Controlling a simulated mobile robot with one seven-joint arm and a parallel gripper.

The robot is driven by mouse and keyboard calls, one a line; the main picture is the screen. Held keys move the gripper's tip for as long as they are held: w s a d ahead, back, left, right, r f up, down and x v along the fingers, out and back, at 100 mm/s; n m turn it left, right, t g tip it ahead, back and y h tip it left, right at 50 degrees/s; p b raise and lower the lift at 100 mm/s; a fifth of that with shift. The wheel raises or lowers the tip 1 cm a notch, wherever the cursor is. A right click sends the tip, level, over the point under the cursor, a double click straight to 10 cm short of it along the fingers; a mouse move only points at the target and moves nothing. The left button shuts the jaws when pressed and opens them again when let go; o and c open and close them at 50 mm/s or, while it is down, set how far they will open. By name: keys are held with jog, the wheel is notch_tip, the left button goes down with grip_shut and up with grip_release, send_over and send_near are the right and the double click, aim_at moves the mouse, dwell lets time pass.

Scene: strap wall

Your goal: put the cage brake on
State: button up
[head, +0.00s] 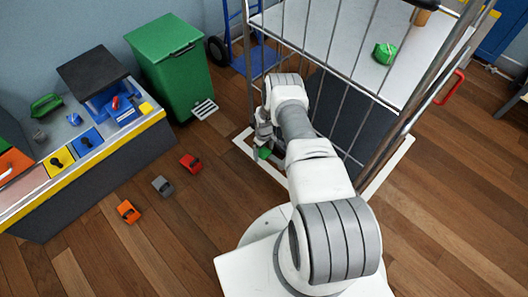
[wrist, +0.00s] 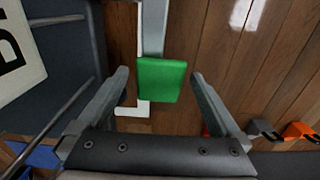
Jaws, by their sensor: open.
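The roll cage (head: 330,45) has grey metal bars and a white shelf, and stands inside a white outline on the floor. A green pedal, which looks like the cage brake (head: 264,153), is low at the cage's near left corner. In the wrist view the green pedal (wrist: 160,82) sits at the end of a grey bar, between my fingertips and apart from both. My gripper (head: 263,143) is open around it, with the fingers partly hidden in the head view. Whether the pedal is up or down is hard to tell.
A green bin (head: 172,62) stands left of the cage. A bench (head: 85,145) with coloured panels is at the left. A red handle (head: 449,88) juts from the cage's right side.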

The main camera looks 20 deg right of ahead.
grip_shut()
dwell(0.4)
jog(key=shift+r, duration=0.15)
jog(key=r+p, duration=0.1)
jog(key=t+p, duration=0.1)
jog(key=shift+s+d+r+t+y+p, duration=0.15)
jog(key=shift+s+r+t+y+p, duration=0.15)
jog(key=shift+r+y+p, duration=0.1)
jog(key=shift+s+d+r+t+y+p, duration=0.1)
jog(key=shift+s+r+t+y+p, duration=0.1)
jog(key=shift+r+t, duration=0.25)
jog(key=shift+s+d+r+t+y+p, duration=0.1)
jog(key=shift+s+r+t+y+p, duration=0.15)
jog(key=shift+t, duration=0.4)
jog(key=shift+r, duration=0.25)
jog(key=shift+s+d+r, duration=0.1)
jog(key=shift+s+r, duration=0.15)
jog(key=shift+s, duration=0.15)
